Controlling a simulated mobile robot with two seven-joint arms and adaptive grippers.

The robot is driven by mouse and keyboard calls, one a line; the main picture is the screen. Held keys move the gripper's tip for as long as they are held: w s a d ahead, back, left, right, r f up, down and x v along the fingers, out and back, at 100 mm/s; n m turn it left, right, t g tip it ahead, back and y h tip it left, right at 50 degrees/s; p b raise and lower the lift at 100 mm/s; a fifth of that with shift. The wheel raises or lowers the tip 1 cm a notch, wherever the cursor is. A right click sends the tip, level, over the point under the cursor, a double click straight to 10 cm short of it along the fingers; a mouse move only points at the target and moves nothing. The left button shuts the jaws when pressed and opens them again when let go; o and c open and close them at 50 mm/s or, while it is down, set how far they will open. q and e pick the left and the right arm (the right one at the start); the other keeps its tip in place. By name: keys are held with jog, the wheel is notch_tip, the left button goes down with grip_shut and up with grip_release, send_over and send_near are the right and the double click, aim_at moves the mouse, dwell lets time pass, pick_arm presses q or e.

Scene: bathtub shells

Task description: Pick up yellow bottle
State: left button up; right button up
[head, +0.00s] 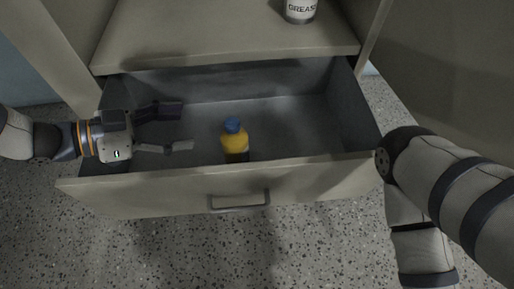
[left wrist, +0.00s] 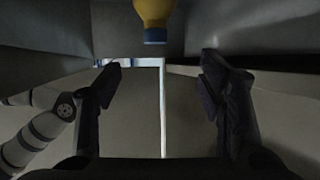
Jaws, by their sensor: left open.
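A yellow bottle (head: 235,140) with a blue cap stands inside the open drawer, near its front panel; its lower part is partly hidden by that panel. My left gripper (head: 176,127) is open and empty over the left part of the drawer, to the left of the bottle and apart from it, with its fingers pointing toward it. In the left wrist view the bottle (left wrist: 154,12) shows at the top edge, beyond and between the open fingers (left wrist: 160,78). My right arm comes in at the right of the head view, but its gripper is not in view.
The open drawer (head: 215,190) has a handle on its front and is otherwise empty. A white can labelled grease (head: 300,12) stands on the shelf (head: 220,40) above. A cabinet door (head: 450,80) fills the right side. The speckled floor is clear in front.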

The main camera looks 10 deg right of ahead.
aim_at(232, 126)
pick_arm(q)
jog(key=b+x, duration=0.1)
jog(key=x, duration=0.3)
jog(key=f+b+x, duration=0.1)
jog(key=x, duration=0.3)
jog(key=b+x, duration=0.2)
jog(key=x, duration=0.2)
jog(key=shift+s+f, duration=0.3)
jog(key=shift+f, duration=0.2)
jog(key=shift+d, duration=0.2)
jog(key=shift+r, duration=0.1)
pick_arm(e)
jog(key=shift+g, duration=0.4)
jog(key=f, duration=0.1)
jog(key=s+f, duration=0.1)
jog(key=f, duration=0.2)
jog(key=shift+s, duration=0.35)
pick_arm(q)
grip_shut()
